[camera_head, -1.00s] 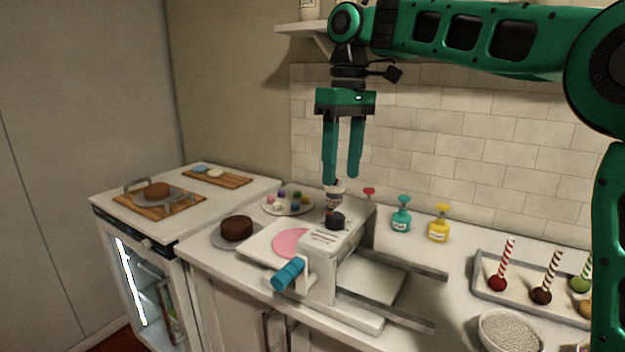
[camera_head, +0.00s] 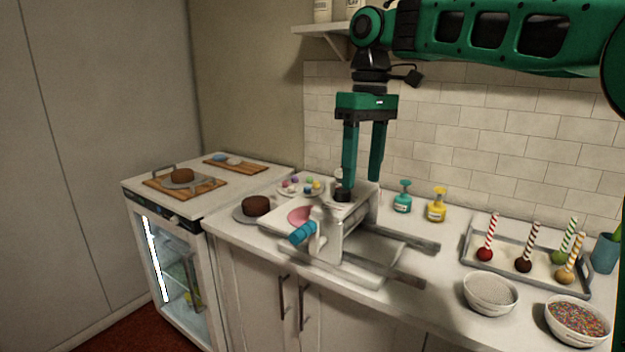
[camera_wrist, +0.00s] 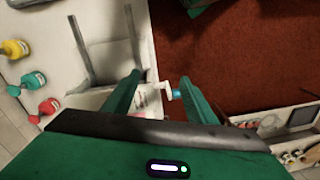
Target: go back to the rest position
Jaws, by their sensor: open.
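My gripper (camera_head: 360,190) points down with its two green fingers apart and nothing between them.
A tray (camera_head: 467,250) of cake pops and bowls of white pearls (camera_head: 490,290) and sprinkles (camera_head: 577,320) are at right. A shelf (camera_head: 318,29) is above. Chocolate cake (camera_head: 256,206) sits at left.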

